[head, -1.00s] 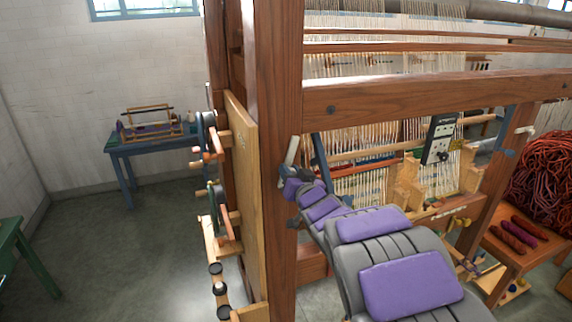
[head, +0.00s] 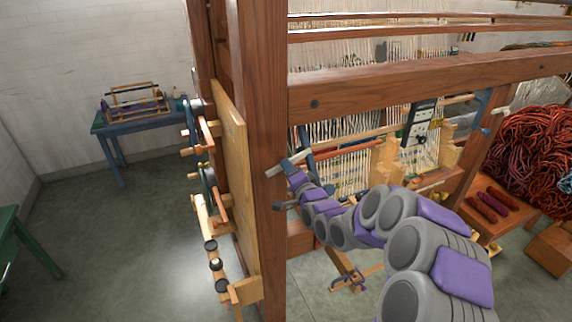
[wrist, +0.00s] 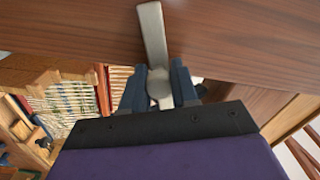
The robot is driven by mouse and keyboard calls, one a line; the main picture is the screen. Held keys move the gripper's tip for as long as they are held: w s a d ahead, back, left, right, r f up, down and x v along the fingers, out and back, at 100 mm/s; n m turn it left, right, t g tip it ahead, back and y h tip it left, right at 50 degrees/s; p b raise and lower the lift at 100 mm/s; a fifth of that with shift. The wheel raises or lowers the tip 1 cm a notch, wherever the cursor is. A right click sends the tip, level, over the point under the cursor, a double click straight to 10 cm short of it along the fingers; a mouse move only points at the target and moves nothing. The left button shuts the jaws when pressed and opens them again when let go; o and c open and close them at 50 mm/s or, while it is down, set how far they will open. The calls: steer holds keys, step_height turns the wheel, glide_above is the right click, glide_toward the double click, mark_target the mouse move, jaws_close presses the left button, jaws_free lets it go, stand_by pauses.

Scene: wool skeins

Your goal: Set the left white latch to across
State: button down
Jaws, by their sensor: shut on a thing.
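The left white latch (head: 273,172) is a pale bar on the inner side of the loom's near wooden post. In the head view it slants from lower left to upper right, closer to level than to upright. My gripper (head: 288,168) is shut on it at the end of my outstretched arm. In the wrist view the latch (wrist: 152,30) runs up between the dark blue fingers of my gripper (wrist: 159,85), with a round hub between them.
The near post (head: 258,130) and the top beam (head: 420,85) frame my arm closely. A second white latch (head: 501,112) sits on the right post. A blue brace (head: 305,138) is just beside my gripper. A wooden board with pegs (head: 232,170) stands left of the post.

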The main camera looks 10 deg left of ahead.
steer(key=shift+w+d+f+m+b, duration=0.1)
steer(key=shift+f+m+b, duration=0.25)
steer(key=shift+m, duration=0.65)
steer(key=shift+d+f+m+b, duration=0.1)
steer(key=shift+f+m, duration=0.45)
steer(key=shift+m, duration=0.45)
steer(key=shift+f, duration=0.15)
steer(key=c, duration=0.9)
jaws_free()
steer(key=shift+d, duration=0.1)
steer(key=b+v, duration=1.2)
steer(key=v, duration=0.5)
steer(key=shift+d, duration=0.15)
